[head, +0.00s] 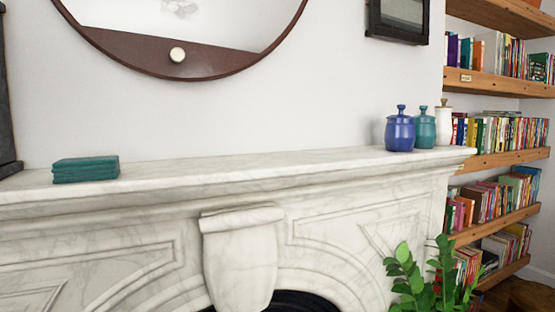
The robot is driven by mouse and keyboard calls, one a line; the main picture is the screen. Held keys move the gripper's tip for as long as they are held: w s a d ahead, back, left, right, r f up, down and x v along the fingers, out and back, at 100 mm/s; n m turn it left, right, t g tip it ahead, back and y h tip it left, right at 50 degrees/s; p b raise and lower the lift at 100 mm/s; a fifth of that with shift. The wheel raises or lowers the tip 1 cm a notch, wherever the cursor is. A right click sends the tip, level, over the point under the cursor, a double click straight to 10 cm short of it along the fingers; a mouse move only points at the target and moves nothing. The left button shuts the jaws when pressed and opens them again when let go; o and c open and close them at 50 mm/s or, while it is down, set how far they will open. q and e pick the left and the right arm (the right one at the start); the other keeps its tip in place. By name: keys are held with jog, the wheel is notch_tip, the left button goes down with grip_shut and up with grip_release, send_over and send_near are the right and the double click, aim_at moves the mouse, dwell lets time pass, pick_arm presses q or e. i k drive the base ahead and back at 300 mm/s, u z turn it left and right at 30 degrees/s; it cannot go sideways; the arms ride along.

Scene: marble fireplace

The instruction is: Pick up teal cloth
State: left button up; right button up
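The teal cloth (86,169) lies folded in a small flat stack on the left part of the white marble mantel (250,170). It sits near the mantel's front edge, and nothing touches it. Neither of my grippers shows in the head view.
A blue jar (400,132), a teal jar (425,130) and a white jar (443,124) stand at the mantel's right end. A round mirror (178,68) hangs above. A dark object (7,110) stands at the far left. The mantel's middle is clear. A plant (428,280) stands below right.

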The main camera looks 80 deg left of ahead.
aim_at(97, 168)
jog(key=u, duration=3.45)
